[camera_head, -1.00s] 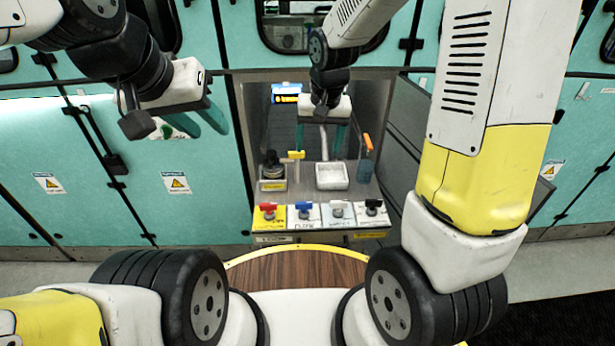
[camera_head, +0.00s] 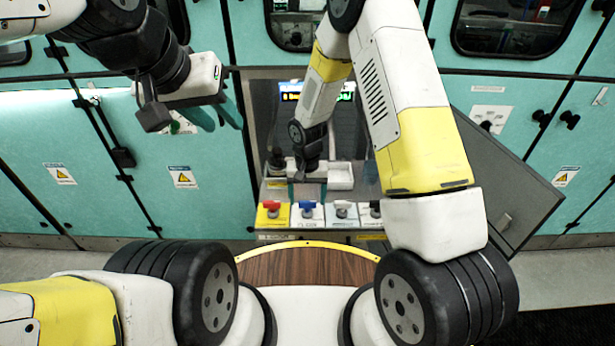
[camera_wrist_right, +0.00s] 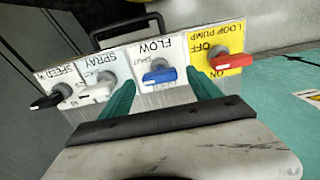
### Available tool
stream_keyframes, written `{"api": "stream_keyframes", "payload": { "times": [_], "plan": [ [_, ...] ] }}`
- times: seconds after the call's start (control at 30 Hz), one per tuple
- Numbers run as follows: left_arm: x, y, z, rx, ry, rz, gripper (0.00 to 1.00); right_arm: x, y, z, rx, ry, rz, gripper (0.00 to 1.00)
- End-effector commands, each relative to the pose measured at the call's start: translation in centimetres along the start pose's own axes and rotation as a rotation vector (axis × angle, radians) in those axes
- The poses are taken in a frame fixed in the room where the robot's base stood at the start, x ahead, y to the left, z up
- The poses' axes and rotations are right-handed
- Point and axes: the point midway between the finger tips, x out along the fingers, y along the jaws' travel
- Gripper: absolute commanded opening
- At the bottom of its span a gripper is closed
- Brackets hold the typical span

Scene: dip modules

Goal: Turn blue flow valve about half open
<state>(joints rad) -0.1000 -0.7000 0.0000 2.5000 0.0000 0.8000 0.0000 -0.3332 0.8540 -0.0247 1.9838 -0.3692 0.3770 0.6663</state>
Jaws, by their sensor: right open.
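The blue flow valve (camera_head: 307,208) sits on a white plate marked FLOW, second from the left on the panel in the head view. In the right wrist view its blue handle (camera_wrist_right: 159,76) lies nearly crosswise, close to the word SHUT. My right gripper (camera_head: 307,196) is open just above the valve. In the right wrist view its two green fingers (camera_wrist_right: 163,92) stand apart on either side of the blue handle, with no visible contact. My left gripper (camera_head: 222,112) is off to the left in front of the teal wall. Its green fingers are apart and empty.
The red LOOP PUMP valve (camera_head: 271,207) is left of the blue one. The white SPRAY valve (camera_head: 342,209) and the black SPEED valve (camera_head: 376,209) are right of it. A grey door (camera_head: 510,190) hangs open at right.

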Motion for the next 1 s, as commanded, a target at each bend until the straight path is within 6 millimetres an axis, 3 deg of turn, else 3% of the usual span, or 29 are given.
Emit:
{"api": "stream_keyframes", "payload": {
  "times": [0.13,0.4,0.7,0.73,1.0],
  "plan": [
    [0.00,0.00,0.00,0.000,0.000,0.000,0.36,1.02,0.02,0.03,-0.001,-0.001,0.000,0.73],
    [0.00,0.00,0.00,0.000,0.000,0.000,0.36,1.13,0.01,0.01,-0.001,0.000,0.000,0.73],
    [0.00,0.00,0.00,0.000,0.000,0.000,0.36,1.10,0.00,0.02,-0.001,0.000,-0.001,0.14],
    [0.00,0.00,0.00,0.000,0.000,0.000,0.36,1.10,0.00,0.02,-0.001,0.000,-0.001,0.10],
    [0.00,0.00,0.00,0.000,0.000,0.000,0.36,1.09,-0.01,0.03,-0.035,0.000,-0.001,0.10]
  ]
}}
